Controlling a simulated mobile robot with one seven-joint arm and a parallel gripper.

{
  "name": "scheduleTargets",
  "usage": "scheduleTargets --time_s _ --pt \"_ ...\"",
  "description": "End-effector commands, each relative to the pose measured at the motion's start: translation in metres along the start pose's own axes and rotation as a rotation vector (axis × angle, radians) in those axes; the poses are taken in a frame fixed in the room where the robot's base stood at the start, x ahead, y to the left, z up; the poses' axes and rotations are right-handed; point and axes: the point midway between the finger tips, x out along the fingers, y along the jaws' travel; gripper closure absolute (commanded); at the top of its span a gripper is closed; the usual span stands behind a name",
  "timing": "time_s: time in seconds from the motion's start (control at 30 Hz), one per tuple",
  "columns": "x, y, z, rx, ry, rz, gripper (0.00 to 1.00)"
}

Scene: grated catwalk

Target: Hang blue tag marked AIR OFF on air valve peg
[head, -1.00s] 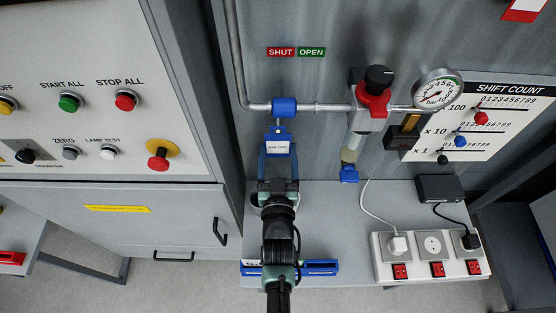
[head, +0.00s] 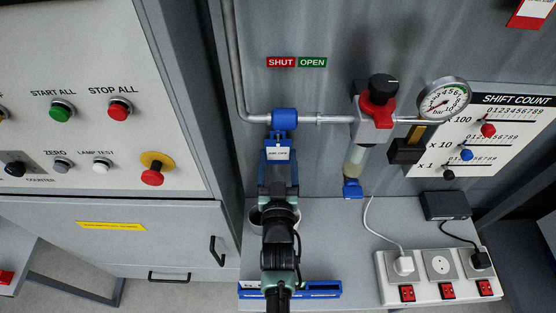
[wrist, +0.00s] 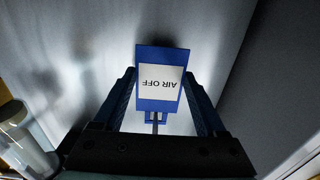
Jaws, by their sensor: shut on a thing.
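The blue tag with a white AIR OFF label (head: 278,154) is held upright between the fingers of my gripper (head: 278,170). In the wrist view the tag (wrist: 148,108) faces the camera with its lettering upside down, and my gripper's fingers (wrist: 158,78) stand on both sides of it. The blue air valve (head: 284,116) sits on the grey pipe just above the tag's top edge in the head view. The peg cannot be made out, and I cannot tell whether the tag touches the valve or a peg.
A SHUT/OPEN sign (head: 297,62) is above the pipe. To the right are a regulator with a red collar (head: 377,112) and a pressure gauge (head: 443,99). A power strip (head: 440,276) lies on the grey ledge. A control panel (head: 90,130) stands at left. A blue rack (head: 318,290) lies below my arm.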

Motion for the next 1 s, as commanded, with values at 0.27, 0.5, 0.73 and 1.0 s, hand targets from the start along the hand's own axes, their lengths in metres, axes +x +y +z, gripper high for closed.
scheduleTargets --time_s 0.27,0.5,0.73,1.0 --pt "0.000 0.000 0.000 0.000 0.000 0.000 0.67" --pt "0.000 0.000 0.000 0.000 0.000 0.000 0.16" --pt "0.000 0.000 0.000 0.000 0.000 0.000 0.00" --pt "-0.012 0.000 0.002 0.001 -0.001 0.000 0.00"
